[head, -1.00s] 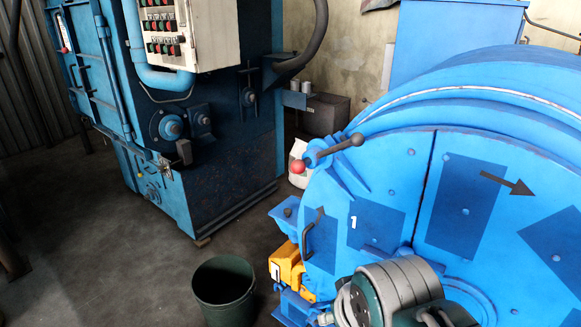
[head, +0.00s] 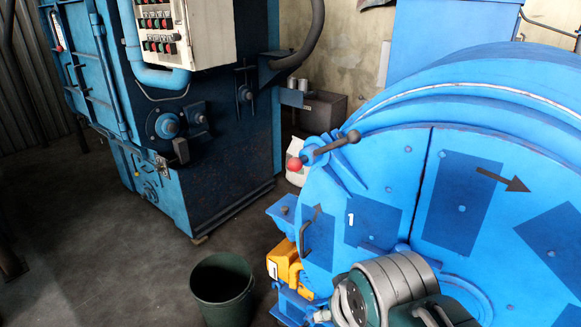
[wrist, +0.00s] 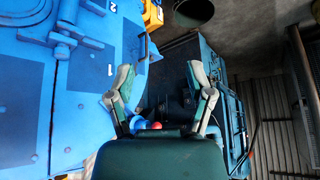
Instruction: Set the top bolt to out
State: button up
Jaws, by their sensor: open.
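The blue round drum door (head: 380,180) carries a bolt at its upper left edge in the head view. This bolt has a red ball (head: 294,164) at one end and a dark lever handle (head: 340,141) slanting up to the right. The red ball also shows in the wrist view (wrist: 156,125), just beyond my gripper's palm; the rest of the bolt is mostly hidden there. My gripper (wrist: 160,75) is open, its two fingers spread wide with nothing between the tips. In the head view my arm covers the door's lower part, and my fingers cannot be made out.
A black handle (head: 307,231) stands out from the door near the number 1. A yellow block (head: 283,262) sits below it. A dark green bucket (head: 222,290) stands on the floor. A blue machine with a control box (head: 187,32) stands at the back left. The floor between is clear.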

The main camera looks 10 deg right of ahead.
jog(key=w+d+n+g+h, duration=0.2)
jog(key=w+d+n+h, duration=0.3)
jog(key=w+n, duration=0.15)
jog(key=n+t+h, duration=0.5)
jog(key=n+h, duration=0.2)
jog(key=n, duration=0.7)
send_near(291, 169)
jog(key=s+d+f, duration=0.4)
jog(key=s+d, duration=0.3)
jog(key=d, duration=0.1)
jog(key=w+a+r+n+t, duration=0.1)
jog(key=w+a+n+t, duration=0.4)
jog(key=w+a+n, duration=0.1)
jog(key=shift+m, duration=0.35)
jog(key=x, duration=1)
jog(key=shift+w+d+r, duration=0.1)
jog(key=shift+w+d, duration=0.05)
grip_shut()
